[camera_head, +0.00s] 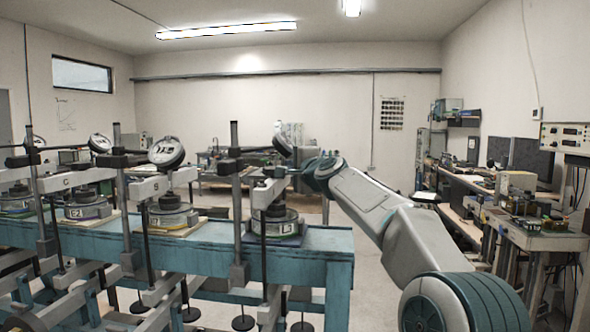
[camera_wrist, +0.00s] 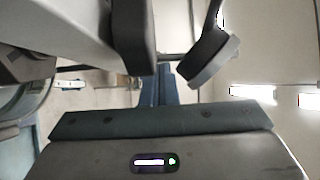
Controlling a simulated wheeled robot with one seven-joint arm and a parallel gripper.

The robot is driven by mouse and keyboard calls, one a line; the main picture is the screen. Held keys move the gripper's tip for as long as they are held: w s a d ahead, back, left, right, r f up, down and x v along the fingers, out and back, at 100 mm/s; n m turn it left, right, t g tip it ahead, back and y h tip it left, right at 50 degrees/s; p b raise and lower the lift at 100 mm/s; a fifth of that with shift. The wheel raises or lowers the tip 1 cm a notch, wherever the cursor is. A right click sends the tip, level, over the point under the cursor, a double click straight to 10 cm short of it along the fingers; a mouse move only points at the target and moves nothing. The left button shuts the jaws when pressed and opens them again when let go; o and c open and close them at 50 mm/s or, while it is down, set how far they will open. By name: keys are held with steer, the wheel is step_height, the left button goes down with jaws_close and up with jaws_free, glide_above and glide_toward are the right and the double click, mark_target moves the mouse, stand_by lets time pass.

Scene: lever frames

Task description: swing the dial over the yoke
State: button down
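In the head view the nearest lever frame carries a dial (camera_head: 282,146), seen nearly edge-on at the end of its dark arm (camera_head: 232,166). Its pale yoke (camera_head: 268,192) sits below, over the round cell marked L3 (camera_head: 275,224). My gripper (camera_head: 297,172) reaches in from the right, just right of the yoke and below the dial. In the wrist view its two fingers (camera_wrist: 159,86) lie side by side at the middle, shut, with nothing visible between them. A grey disc, apparently the dial (camera_wrist: 210,62), hangs close to the right of them; I cannot tell whether they touch.
More frames stand left on the teal bench (camera_head: 335,240), with dials (camera_head: 167,152) and (camera_head: 99,143) as neighbours. A dark post (camera_head: 235,195) stands left of the yoke. In the wrist view a dark block (camera_wrist: 131,36) is close to the fingers. Open floor lies right of the bench.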

steer(key=shift+w+a, duration=0.4)
steer(key=shift+a, duration=0.05)
stand_by(0.6)
steer(key=s+d+b, duration=0.8)
steer(key=s+d, duration=0.2)
steer(key=s+a+f+n+g+h+p, duration=0.35)
steer(key=s+f+n+g+p, duration=0.25)
steer(key=s+f, duration=0.55)
steer(key=s+d+f+n+g+h+p, duration=0.2)
steer(key=s+d+f+n+g+p, duration=0.1)
steer(key=s+f, duration=0.7)
steer(key=s+d+f+n+g+h+p, duration=0.2)
steer(key=s+d+f+n+g+p, duration=0.2)
steer(key=s+f, duration=0.6)
steer(key=s+d, duration=0.1)
steer(key=s, duration=0.7)
steer(key=shift+f+g, duration=0.3)
steer(key=shift+f, duration=0.05)
